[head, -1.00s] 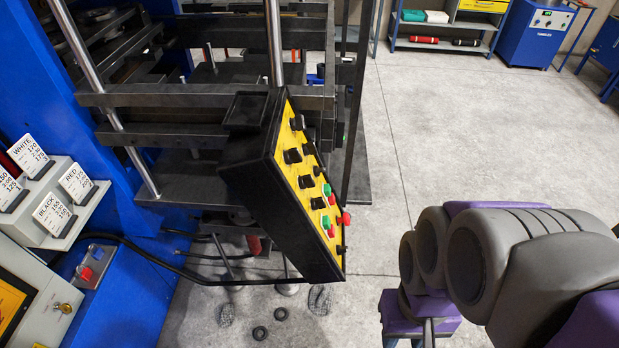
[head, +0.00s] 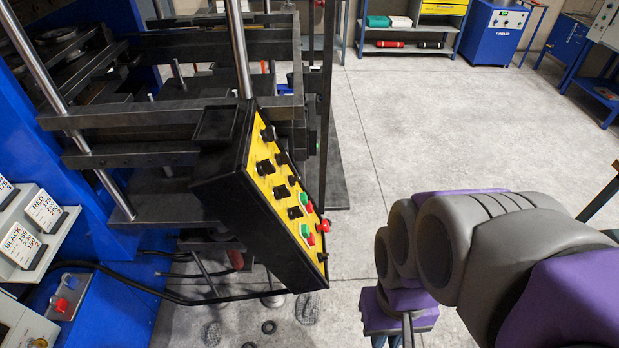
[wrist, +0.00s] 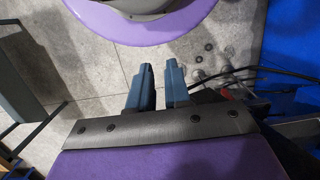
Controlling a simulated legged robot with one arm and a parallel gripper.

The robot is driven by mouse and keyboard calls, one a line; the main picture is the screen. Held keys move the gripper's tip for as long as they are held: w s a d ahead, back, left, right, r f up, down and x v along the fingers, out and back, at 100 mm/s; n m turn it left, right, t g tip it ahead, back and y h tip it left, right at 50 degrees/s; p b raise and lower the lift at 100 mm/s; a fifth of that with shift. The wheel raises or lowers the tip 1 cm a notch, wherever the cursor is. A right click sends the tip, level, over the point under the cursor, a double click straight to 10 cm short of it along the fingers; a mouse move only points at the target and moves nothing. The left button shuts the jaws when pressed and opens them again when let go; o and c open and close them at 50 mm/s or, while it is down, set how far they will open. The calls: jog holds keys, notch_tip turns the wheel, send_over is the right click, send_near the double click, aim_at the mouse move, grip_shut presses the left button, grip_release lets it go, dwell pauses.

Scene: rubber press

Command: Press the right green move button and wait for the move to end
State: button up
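The black control box with a yellow face (head: 278,190) hangs tilted at the centre of the head view. Its face holds black knobs, an upper green button (head: 305,200) and a lower green button (head: 305,231), each beside a red one. I cannot tell which green button is the right one from this slant. In the wrist view my gripper (wrist: 158,72) has two blue fingers with a narrow gap and nothing between them. The fingers point over the floor, and no button shows near them.
The press frame (head: 180,110) with steel rods stands behind and left of the box. A rack of labelled cards (head: 40,222) is at the left edge. A black cable (head: 150,288) runs below the box. The grey floor (head: 430,120) to the right is open, with shelves beyond.

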jog(key=w+a+m+y, duration=0.1)
jog(key=w, duration=0.2)
jog(key=w+a+m+y, duration=0.1)
jog(key=w+m, duration=0.1)
jog(key=w, duration=0.1)
jog(key=w+a+m+g+y+b, duration=0.1)
jog(key=w+a, duration=0.1)
jog(key=w, duration=0.1)
jog(key=shift+w+a+r, duration=0.1)
jog(key=shift+w+r, duration=0.1)
jog(key=shift+r, duration=0.15)
grip_shut()
jog(key=w+d+f+m+t+y+b, duration=0.1)
jog(key=w+m+y, duration=0.35)
jog(key=w, duration=0.55)
jog(key=w+d+f+m+y+b, duration=0.1)
jog(key=w+d+m+y, duration=0.3)
jog(key=w, duration=0.7)
jog(key=w+d+f+m+t+y, duration=0.2)
jog(key=w+d+f+m, duration=0.2)
jog(key=w, duration=0.4)
jog(key=shift+w+d+m+b, duration=0.15)
jog(key=shift+d+m+b, duration=0.25)
jog(key=shift+d+m, duration=0.45)
